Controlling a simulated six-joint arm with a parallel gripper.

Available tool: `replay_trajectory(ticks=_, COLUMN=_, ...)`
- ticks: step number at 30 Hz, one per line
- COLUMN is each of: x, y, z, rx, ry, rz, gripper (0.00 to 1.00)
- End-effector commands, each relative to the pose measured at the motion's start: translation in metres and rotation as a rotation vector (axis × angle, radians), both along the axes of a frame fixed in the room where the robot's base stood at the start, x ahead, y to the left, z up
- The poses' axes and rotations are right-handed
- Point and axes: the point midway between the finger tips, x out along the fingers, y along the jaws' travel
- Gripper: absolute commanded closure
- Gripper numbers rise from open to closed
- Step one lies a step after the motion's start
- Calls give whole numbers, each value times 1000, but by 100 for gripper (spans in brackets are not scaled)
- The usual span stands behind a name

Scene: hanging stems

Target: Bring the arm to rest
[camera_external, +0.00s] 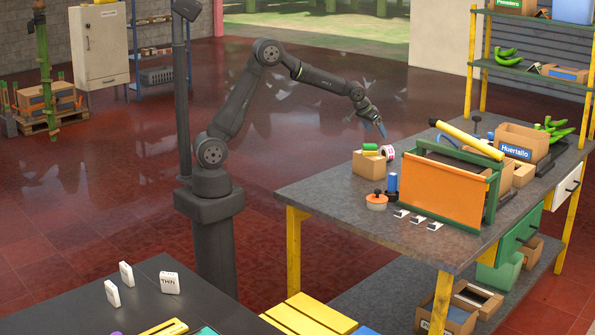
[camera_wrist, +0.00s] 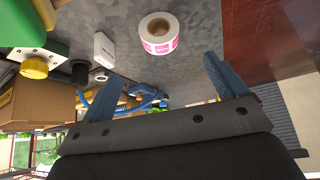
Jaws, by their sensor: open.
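My arm stands on its dark pedestal, bent at the elbow and reaching right. My gripper (camera_external: 372,125) hangs in the air near the far left edge of the grey workbench (camera_external: 330,198). In the wrist view my gripper (camera_wrist: 160,80) shows two blue fingers spread well apart, with nothing between them. A white tape roll with a pink label (camera_wrist: 159,33) lies on the grey bench top beyond the fingertips in that view. The gripper is apart from it.
On the bench stand a cardboard box (camera_external: 369,163), an orange panel in a green frame (camera_external: 445,190), and a box marked Huertallo (camera_external: 522,140). A dark post (camera_external: 182,90) stands left of my arm. A dark table (camera_external: 95,315) is in front. Open red floor (camera_external: 110,190) lies left.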

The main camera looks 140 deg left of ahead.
Motion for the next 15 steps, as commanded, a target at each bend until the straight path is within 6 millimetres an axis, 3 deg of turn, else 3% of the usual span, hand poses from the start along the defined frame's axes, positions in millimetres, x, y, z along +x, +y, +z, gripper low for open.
replay_trajectory(ticks=8, x=1, y=4, z=-6, rx=-1, ry=0, rz=0, gripper=10)
replay_trajectory(ticks=15, x=5, y=21, z=-35, rx=-2, ry=1, rz=1, gripper=10)
